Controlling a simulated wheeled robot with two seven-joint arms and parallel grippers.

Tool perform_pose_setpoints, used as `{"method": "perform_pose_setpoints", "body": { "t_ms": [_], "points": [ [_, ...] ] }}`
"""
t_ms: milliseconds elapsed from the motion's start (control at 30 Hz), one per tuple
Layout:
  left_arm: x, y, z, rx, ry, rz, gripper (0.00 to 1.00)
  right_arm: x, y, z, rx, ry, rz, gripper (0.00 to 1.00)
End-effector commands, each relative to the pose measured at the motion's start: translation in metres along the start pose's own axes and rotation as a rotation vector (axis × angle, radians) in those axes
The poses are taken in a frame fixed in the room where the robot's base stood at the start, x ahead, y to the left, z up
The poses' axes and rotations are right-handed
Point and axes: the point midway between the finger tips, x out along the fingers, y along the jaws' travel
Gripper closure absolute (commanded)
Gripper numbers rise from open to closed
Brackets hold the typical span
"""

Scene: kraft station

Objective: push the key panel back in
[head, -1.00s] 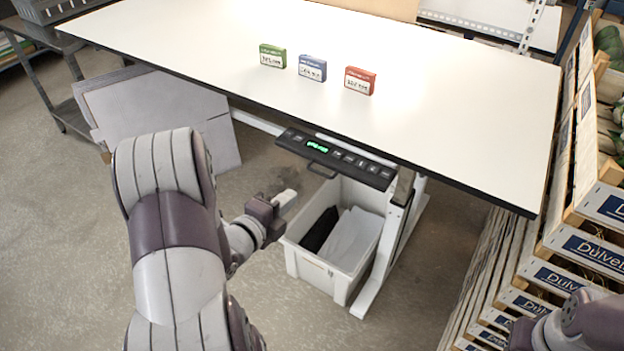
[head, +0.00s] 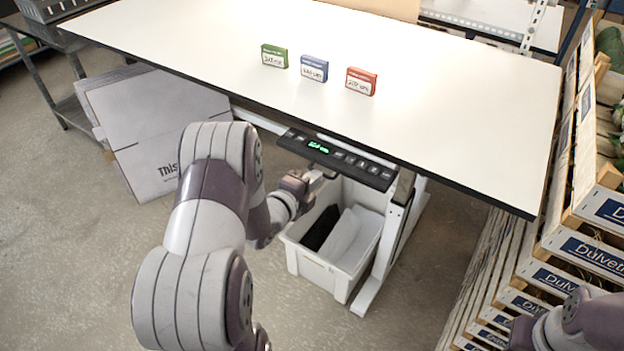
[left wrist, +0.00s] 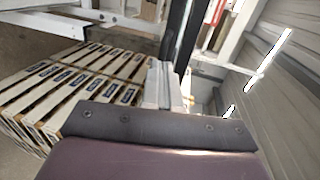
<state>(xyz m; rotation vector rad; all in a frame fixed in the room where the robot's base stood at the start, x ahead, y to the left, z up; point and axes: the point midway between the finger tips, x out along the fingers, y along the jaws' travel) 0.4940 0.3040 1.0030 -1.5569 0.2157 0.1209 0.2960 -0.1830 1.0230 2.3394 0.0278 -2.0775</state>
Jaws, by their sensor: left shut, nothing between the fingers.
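The key panel (head: 335,158), a black strip with a lit green display and a row of keys, sticks out below the table's front edge. My left gripper (head: 318,180) is at the front of the panel, below its left half, and covers the area of its handle. The fingers look closed with nothing between them; whether they touch the panel I cannot tell. The left wrist view shows the pale closed fingers (left wrist: 165,85) close to a dark upright strip. Only part of my right arm shows at the lower right of the head view; its fingers are out of sight.
The white table (head: 400,90) bears a green box (head: 274,56), a blue box (head: 313,69) and a red box (head: 361,82). A white bin (head: 325,272) stands under the panel beside a table leg (head: 390,245). Crates (head: 590,250) line the right side. Flat cardboard (head: 155,135) leans at the left.

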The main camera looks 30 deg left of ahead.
Motion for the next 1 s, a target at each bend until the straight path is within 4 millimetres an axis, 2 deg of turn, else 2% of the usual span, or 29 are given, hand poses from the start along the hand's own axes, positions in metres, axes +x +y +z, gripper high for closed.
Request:
{"method": "perform_pose_setpoints", "body": {
  "t_ms": [167, 300, 400, 533, 1000],
  "points": [
    [0.034, 0.001, -0.001, 0.006, 0.003, -0.003, 1.0, 0.024, 0.0, 0.003, 0.0, 0.0, 0.0, 1.0],
    [0.066, -0.007, -0.002, 0.003, 0.003, -0.003, 1.0, 0.041, 0.0, 0.005, 0.0, 0.0, 0.0, 1.0],
    [0.081, -0.013, -0.002, 0.002, 0.002, -0.002, 1.0, 0.048, 0.0, 0.006, 0.0, 0.0, 0.0, 1.0],
    [0.089, -0.018, -0.002, 0.0, 0.0, -0.001, 1.0, 0.05, 0.0, 0.006, 0.0, 0.0, 0.0, 1.0],
    [0.091, -0.024, -0.002, 0.002, 0.0, -0.008, 1.0, 0.049, 0.0, 0.006, 0.0, 0.0, 0.0, 1.0]
  ]
}}
